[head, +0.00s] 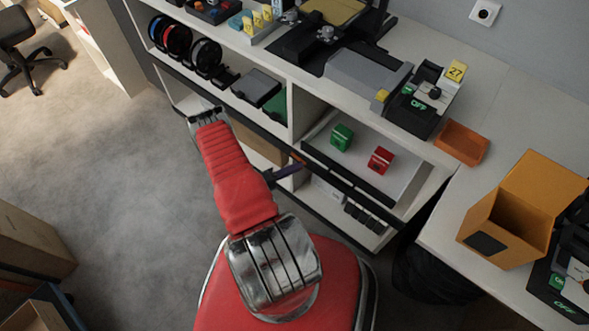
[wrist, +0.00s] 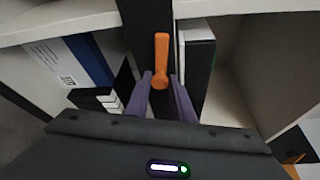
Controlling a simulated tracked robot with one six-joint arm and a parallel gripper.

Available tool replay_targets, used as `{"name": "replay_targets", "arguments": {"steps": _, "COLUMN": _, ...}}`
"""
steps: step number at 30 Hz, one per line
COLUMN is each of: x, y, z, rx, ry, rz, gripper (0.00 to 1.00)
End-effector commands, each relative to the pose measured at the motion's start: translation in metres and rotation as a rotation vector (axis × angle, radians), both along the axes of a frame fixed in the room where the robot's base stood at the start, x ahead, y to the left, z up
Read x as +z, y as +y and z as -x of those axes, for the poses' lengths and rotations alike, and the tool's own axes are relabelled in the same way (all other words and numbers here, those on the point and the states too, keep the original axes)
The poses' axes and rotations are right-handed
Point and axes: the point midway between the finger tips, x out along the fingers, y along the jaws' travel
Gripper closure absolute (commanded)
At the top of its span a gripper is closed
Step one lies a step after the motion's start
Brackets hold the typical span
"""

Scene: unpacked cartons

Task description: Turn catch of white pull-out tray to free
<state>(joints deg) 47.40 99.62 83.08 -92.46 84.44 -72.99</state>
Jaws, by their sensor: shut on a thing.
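The white pull-out tray (head: 328,136) sits in the shelf unit in the head view, with a green box and a red box on it and a dark front edge. The orange catch (wrist: 161,52) is in the wrist view, mounted on a dark strip, its long lever running down the picture. A small part of the catch (head: 297,158) shows beside my gripper in the head view. My gripper (wrist: 164,98) has a purple finger on each side of the catch's lower end and is shut on it. The gripper (head: 289,171) is partly hidden by my arm in the head view.
White shelf boards and dark rails surround my gripper. In the wrist view, binders (wrist: 75,60) stand on the left, and an open bay (wrist: 235,75) is on the right. An orange bin (head: 462,142) and a larger orange box (head: 515,215) stand on the worktop.

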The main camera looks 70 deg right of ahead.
Motion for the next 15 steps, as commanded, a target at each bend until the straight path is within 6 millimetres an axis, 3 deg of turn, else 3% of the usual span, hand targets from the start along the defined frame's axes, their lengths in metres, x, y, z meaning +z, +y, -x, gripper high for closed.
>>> {"name": "replay_targets", "arguments": {"steps": 15, "x": -0.0053, "y": -0.0016, "z": -0.0024, "rx": 0.007, "ry": 0.241, "rz": -0.112, "gripper": 1.0}}
